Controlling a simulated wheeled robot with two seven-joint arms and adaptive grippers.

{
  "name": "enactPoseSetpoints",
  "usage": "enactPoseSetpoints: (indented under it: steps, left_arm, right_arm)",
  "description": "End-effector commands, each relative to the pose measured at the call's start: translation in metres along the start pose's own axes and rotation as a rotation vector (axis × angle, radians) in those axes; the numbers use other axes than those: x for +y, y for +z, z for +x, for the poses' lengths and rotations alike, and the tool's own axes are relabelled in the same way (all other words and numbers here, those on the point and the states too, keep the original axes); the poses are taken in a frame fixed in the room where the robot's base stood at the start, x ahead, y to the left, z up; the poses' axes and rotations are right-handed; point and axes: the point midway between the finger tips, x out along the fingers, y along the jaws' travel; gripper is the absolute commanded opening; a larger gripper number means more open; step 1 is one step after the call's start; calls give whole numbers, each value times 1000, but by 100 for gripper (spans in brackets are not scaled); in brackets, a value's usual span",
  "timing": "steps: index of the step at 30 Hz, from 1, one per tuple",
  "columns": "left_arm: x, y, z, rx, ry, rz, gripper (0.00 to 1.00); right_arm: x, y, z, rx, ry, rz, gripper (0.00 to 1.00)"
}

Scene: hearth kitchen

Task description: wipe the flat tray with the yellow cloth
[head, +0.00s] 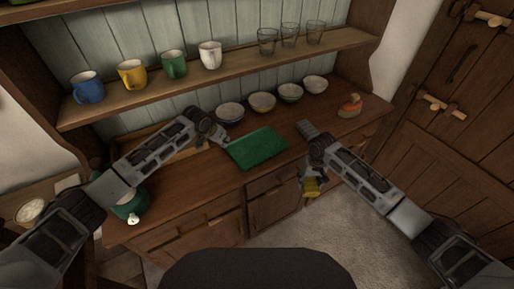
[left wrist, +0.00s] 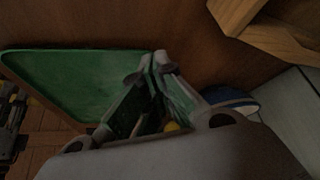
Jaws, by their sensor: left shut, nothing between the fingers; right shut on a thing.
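The flat green tray (head: 258,148) lies on the wooden counter; it also shows in the left wrist view (left wrist: 75,82). My left gripper (head: 224,142) is shut and empty at the tray's left corner. Its closed fingers show in the left wrist view (left wrist: 155,65), with the tips beside the tray's edge; I cannot tell whether they touch it. My right gripper (head: 311,178) points down in front of the counter's front edge, right of the tray. It is shut on the yellow cloth (head: 312,188), which hangs below the counter top and is partly hidden by the fingers.
Several bowls (head: 262,102) stand behind the tray, and an orange-and-green object (head: 350,106) lies to the right. A green teapot (head: 129,205) stands at the counter's left end. The shelf above (head: 225,72) carries mugs and glasses. The counter right of the tray is mostly clear.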

Motion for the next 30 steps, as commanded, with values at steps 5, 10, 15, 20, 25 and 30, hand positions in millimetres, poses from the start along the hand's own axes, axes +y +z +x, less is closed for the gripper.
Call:
enactPoseSetpoints:
  steps: [5,10,15,20,25,30]
  left_arm:
    - [0,1,2,0,0,0,0]
    - [0,2,4,0,0,0,0]
    - [0,1,2,0,0,0,0]
    - [0,-2,-4,0,0,0,0]
    - [0,-6,-11,0,0,0,0]
    - [0,-10,-17,1,0,1,0]
  right_arm:
    - [0,0,1,0,0,0,41]
    - [0,0,1,0,0,0,41]
    - [0,0,-1,0,0,0,41]
    - [0,0,-9,0,0,0,41]
    - [0,0,-18,0,0,0,41]
    - [0,0,-26,0,0,0,41]
